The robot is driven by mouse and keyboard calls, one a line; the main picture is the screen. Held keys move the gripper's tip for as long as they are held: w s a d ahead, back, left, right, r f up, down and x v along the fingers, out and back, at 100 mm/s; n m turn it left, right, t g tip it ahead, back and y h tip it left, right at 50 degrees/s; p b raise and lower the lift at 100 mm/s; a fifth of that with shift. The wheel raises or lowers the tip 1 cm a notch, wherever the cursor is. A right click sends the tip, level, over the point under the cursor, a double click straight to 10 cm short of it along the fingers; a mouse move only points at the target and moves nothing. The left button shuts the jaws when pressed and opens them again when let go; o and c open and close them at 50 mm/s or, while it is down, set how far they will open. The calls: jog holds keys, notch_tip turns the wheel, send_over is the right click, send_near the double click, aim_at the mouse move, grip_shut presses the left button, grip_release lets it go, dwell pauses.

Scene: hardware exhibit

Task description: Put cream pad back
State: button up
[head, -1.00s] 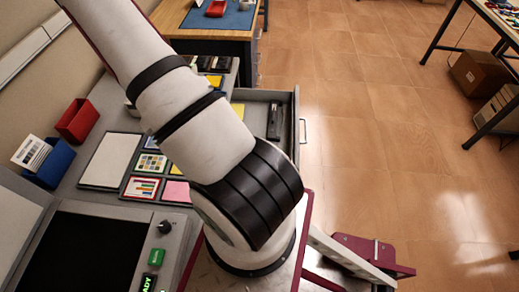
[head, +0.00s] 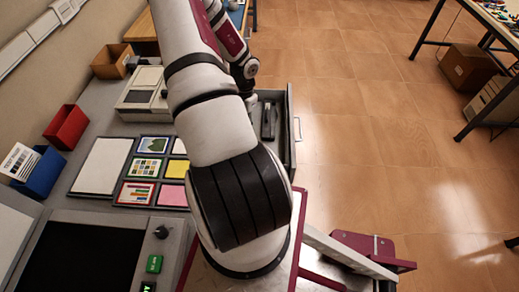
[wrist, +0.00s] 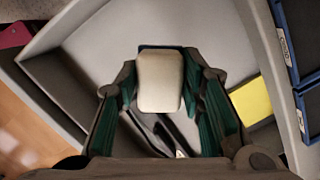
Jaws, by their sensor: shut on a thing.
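The cream pad (wrist: 160,85) is a rounded block held between the green-lined fingers of my gripper (wrist: 160,78) in the wrist view. My gripper is shut on it, above the open grey drawer (wrist: 110,40). A black elongated tool (wrist: 172,132) lies below the pad, partly hidden by it. A yellow block (wrist: 251,101) is to the right in the wrist view. In the head view my arm reaches over the open drawer (head: 290,130), and the pad is hidden behind it.
In the wrist view, dark blue-edged trays (wrist: 283,45) with labels stand at the right. In the head view, a red bin (head: 66,127), a blue bin (head: 40,170) and framed colour cards (head: 142,168) are on the bench left of my arm. Open floor is at right.

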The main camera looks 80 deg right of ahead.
jog(key=s+d+f+m, duration=0.1)
jog(key=s+f+m, duration=0.1)
jog(key=s, duration=0.4)
jog(key=shift+s+d+f+p, duration=0.1)
jog(key=shift+f+p, duration=0.2)
jog(key=shift+f, duration=2.1)
jog(key=shift+s+d+f+p, duration=0.1)
jog(key=shift+f+p, duration=0.2)
jog(key=shift+f, duration=2.1)
jog(key=shift+f, duration=0.15)
jog(key=o, duration=1.1)
jog(key=r, duration=0.4)
jog(key=d+r+b, duration=0.1)
jog(key=r, duration=0.3)
jog(key=s+r, duration=0.1)
jog(key=r, duration=0.3)
jog(key=shift+d+r, duration=0.15)
jog(key=shift+d, duration=0.05)
jog(key=shift+w, duration=0.1)
